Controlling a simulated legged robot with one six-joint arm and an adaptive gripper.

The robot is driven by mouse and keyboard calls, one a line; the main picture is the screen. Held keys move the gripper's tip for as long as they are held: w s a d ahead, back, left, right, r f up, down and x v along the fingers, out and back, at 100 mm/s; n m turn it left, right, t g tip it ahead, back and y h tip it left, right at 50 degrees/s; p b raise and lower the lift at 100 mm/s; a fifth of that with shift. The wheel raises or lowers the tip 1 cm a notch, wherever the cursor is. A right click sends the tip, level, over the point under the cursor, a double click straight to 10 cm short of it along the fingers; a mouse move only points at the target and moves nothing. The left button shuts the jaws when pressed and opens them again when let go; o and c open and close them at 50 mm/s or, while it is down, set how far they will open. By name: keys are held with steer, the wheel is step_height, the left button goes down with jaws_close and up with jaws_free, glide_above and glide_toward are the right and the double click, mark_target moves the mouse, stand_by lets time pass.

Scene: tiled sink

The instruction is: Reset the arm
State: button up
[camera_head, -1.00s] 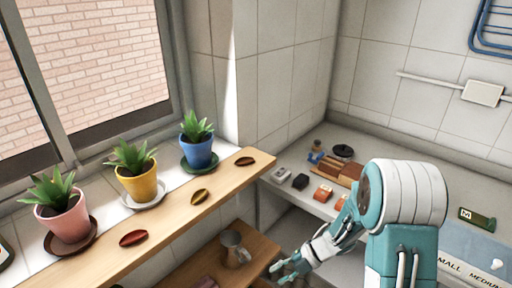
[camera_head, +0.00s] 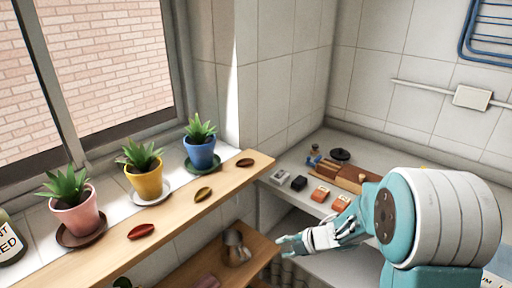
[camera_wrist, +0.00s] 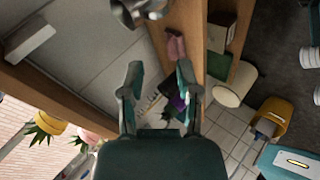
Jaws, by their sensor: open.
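My gripper (camera_head: 288,246) is at the end of my teal and white arm, in front of the lower wooden shelf in the head view. In the wrist view its two fingers (camera_wrist: 160,84) stand apart with nothing between them. A metal mug (camera_head: 236,248) stands on the lower shelf just left of my gripper; a shiny metal item (camera_wrist: 140,10), likely the mug, is beyond the fingertips in the wrist view. My arm hides part of the counter at the right.
The upper wooden shelf (camera_head: 180,225) holds several leaf-shaped pieces. Potted plants in pink (camera_head: 78,212), yellow (camera_head: 147,182) and blue (camera_head: 201,153) pots line the sill. Small blocks and a wooden board (camera_head: 345,173) lie on the tiled counter (camera_head: 305,150).

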steer(key=w+d+r+m+t+h, duration=0.1)
steer(key=d+r+m+t+h, duration=0.25)
steer(key=r, duration=0.25)
steer(key=w+d+r+m+t+h, duration=0.2)
steer(key=d+r+m, duration=0.15)
steer(key=r, duration=0.25)
steer(key=s+d+r+m+h, duration=0.4)
steer(key=s+r+m, duration=0.1)
steer(key=r+m, duration=0.25)
steer(key=s+a+m+g, duration=0.2)
steer(key=s+m, duration=0.4)
steer(key=s, duration=0.5)
steer(key=s+a+m+g+y, duration=0.1)
steer(key=s+m, duration=0.4)
steer(key=s, duration=0.6)
steer(key=shift+a+m+g, duration=0.35)
steer(key=shift+a+g, duration=0.1)
steer(key=shift+g, duration=0.2)
